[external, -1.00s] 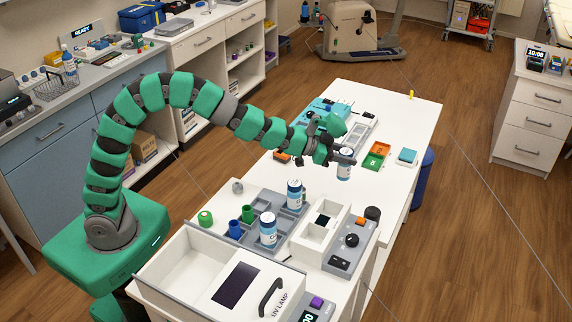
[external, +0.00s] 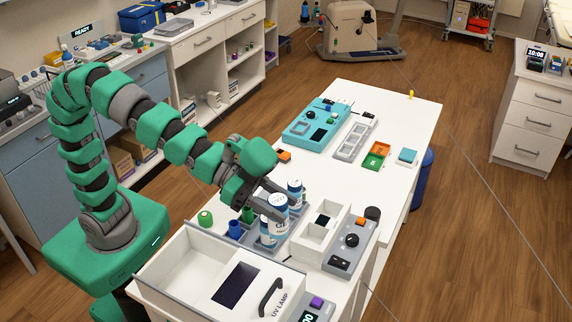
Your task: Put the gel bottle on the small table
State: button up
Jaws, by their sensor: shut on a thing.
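My gripper (external: 276,198) is shut on a white bottle with a blue label (external: 278,208), which I take for the gel bottle. It holds it over the grey compartment tray on the white table (external: 325,180). A similar bottle (external: 268,232) stands in the tray, partly hidden just below the held one. Another similar bottle (external: 295,190) stands behind, close to a finger. Whether the held bottle touches either cannot be told. Which surface is the small table is not clear.
A white box with a UV lamp lid (external: 205,285) is at the front. A white divided box (external: 318,228) and grey control box (external: 350,245) stand right of the tray. The table's middle right is clear.

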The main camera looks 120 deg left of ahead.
jog(key=shift+s+d+r, duration=0.2)
jog(key=shift+s+d, duration=0.05)
jog(key=shift+d, duration=0.3)
jog(key=shift+s+d+r, duration=0.15)
jog(key=shift+s+d, duration=0.1)
jog(key=shift+d, duration=0.25)
jog(key=shift+s+d+r, duration=0.2)
jog(key=shift+s+d, duration=0.05)
jog(key=shift+d, duration=0.3)
jog(key=shift+r, duration=0.1)
